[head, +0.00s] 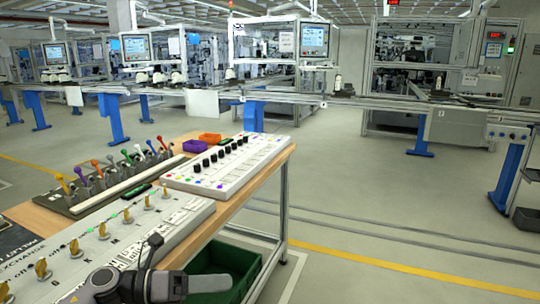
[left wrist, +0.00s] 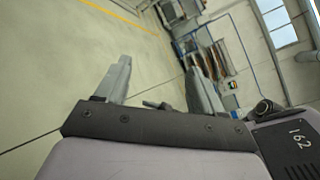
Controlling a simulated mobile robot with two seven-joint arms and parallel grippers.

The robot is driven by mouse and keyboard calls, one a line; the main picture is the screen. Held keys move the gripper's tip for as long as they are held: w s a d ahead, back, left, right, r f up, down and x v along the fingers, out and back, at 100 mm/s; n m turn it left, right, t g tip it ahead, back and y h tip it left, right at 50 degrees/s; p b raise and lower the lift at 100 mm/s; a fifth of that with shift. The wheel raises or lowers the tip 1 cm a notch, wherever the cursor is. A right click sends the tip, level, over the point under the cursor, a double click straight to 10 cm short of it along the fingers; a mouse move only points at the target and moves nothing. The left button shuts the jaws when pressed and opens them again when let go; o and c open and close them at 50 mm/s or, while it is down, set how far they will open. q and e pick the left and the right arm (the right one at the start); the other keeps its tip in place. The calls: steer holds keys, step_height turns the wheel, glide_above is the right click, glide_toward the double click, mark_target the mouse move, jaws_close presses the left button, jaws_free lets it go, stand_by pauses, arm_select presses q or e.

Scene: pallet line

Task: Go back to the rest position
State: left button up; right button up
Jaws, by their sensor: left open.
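My left arm enters at the bottom of the head view, with my left gripper (head: 205,284) over the near edge of the wooden table. In the left wrist view my left gripper (left wrist: 160,76) has its two fingers spread apart. Nothing is between the fingers; beyond them is grey floor. My right gripper is in neither view.
The wooden table (head: 228,205) carries a near panel with yellow keys (head: 150,232), a lever board (head: 98,200) and a white panel with black knobs (head: 225,167). A green crate (head: 218,268) sits below. Open floor lies to the right.

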arm_select(q)
steer(key=s+a+f+m+t+y+p, duration=0.1)
steer(key=s+a+f+m+t+y, duration=0.2)
steer(key=s+f+m, duration=0.7)
steer(key=s+a+f+m+t+y+p, duration=0.2)
steer(key=s+a+f+m+y, duration=0.5)
steer(key=m, duration=1.5)
steer(key=s+f+t+y, duration=0.1)
steer(key=s+f+y, duration=0.3)
steer(key=shift+f+t, duration=0.35)
steer(key=shift+t, duration=0.05)
